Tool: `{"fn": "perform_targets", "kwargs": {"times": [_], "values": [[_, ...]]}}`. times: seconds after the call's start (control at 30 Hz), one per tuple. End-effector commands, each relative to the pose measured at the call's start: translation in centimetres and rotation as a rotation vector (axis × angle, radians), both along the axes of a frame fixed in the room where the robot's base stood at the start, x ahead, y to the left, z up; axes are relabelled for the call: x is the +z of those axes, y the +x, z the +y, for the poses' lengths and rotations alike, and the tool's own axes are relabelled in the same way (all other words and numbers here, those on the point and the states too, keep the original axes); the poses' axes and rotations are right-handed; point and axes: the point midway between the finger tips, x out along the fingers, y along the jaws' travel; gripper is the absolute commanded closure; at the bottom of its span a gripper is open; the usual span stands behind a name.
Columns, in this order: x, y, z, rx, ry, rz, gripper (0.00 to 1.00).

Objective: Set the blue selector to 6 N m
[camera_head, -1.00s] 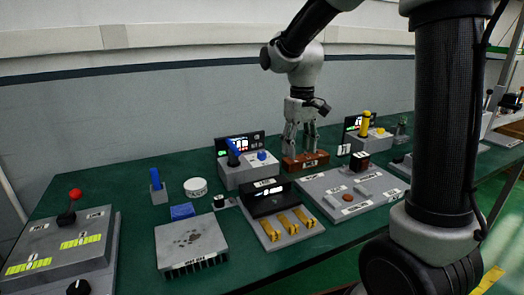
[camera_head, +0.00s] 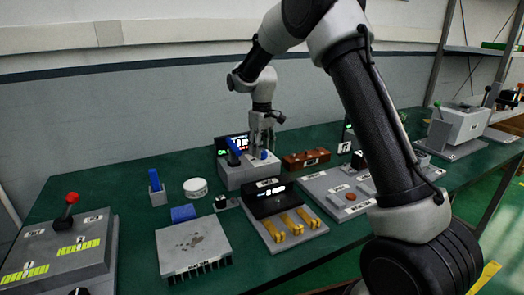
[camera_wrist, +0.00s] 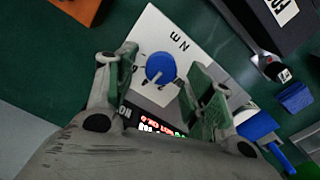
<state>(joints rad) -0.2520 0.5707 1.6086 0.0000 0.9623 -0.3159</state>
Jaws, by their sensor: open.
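The blue selector (camera_wrist: 160,67) is a round knob with a white pointer line on a pale panel marked "N m" in the wrist view. In the head view the selector (camera_head: 264,155) sits on top of a grey box (camera_head: 240,176) with a dark display (camera_head: 236,143) behind it. My gripper (camera_wrist: 163,75) is open, its two green-lined fingers on either side of the knob, apart from it as far as I can see. In the head view my gripper (camera_head: 262,147) is over the box, right at the knob. The scale digits are mostly hidden or too small to read.
A brown block (camera_head: 306,159) lies to the right. A black display unit with yellow levers (camera_head: 290,221) is in front. A white round container (camera_head: 195,188) is to the left.

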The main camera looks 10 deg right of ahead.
Motion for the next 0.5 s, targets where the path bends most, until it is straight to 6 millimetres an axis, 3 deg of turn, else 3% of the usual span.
{"fn": "perform_targets", "kwargs": {"times": [0.37, 0.5], "values": [[-1.08, -0.04, -0.01, -0.001, 0.0, 0.0, 0.47], [-1.07, -0.04, -0.01, -0.001, 0.0, 0.0, 0.69]]}}
